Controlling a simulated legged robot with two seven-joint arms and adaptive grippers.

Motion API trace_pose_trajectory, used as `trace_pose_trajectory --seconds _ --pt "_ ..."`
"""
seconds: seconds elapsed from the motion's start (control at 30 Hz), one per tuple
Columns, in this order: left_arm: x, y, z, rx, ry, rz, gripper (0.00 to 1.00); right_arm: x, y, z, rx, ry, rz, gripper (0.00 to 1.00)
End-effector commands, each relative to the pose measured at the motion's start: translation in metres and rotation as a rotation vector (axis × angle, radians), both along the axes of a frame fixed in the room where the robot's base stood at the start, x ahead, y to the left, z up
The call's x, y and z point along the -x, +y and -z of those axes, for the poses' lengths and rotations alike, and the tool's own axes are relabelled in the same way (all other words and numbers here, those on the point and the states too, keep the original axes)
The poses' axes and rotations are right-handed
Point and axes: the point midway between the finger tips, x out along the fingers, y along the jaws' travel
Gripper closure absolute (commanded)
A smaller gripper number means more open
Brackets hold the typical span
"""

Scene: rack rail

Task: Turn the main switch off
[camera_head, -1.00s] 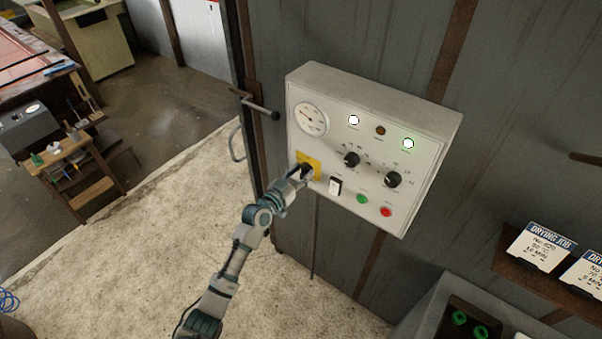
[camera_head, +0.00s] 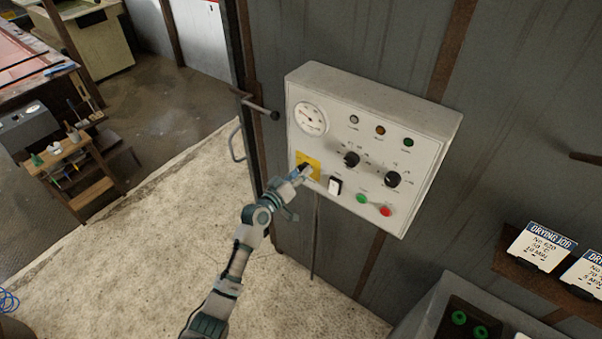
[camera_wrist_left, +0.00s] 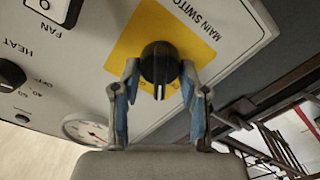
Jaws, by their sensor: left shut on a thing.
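The main switch is a black rotary knob (camera_wrist_left: 160,62) on a yellow plate (camera_wrist_left: 140,32) lettered "MAIN SWITCH", on the light grey control panel (camera_head: 325,200). In the left wrist view its pale pointer line faces toward my gripper's palm. My left gripper (camera_wrist_left: 159,72) is shut on the knob, one finger on each side. In the head view the left gripper (camera_head: 303,173) covers most of the knob, and the yellow plate (camera_head: 314,162) shows around it. The panel's white, amber and green lamps (camera_head: 408,142) look dark. My right gripper is not in view.
The panel also has a gauge (camera_head: 311,118), two black dials (camera_head: 393,179), a black-and-white rocker switch (camera_head: 335,186), and green and red buttons (camera_head: 386,210). A handle bar (camera_head: 262,106) sticks out left of the panel. The floor below is clear.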

Motion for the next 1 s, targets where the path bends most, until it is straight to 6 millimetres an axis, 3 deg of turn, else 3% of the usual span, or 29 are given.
trace_pose_trajectory --seconds 1.0 --pt "-0.0026 0.0039 0.0046 0.706 0.511 -0.005 0.91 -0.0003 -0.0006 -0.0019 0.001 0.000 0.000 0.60"
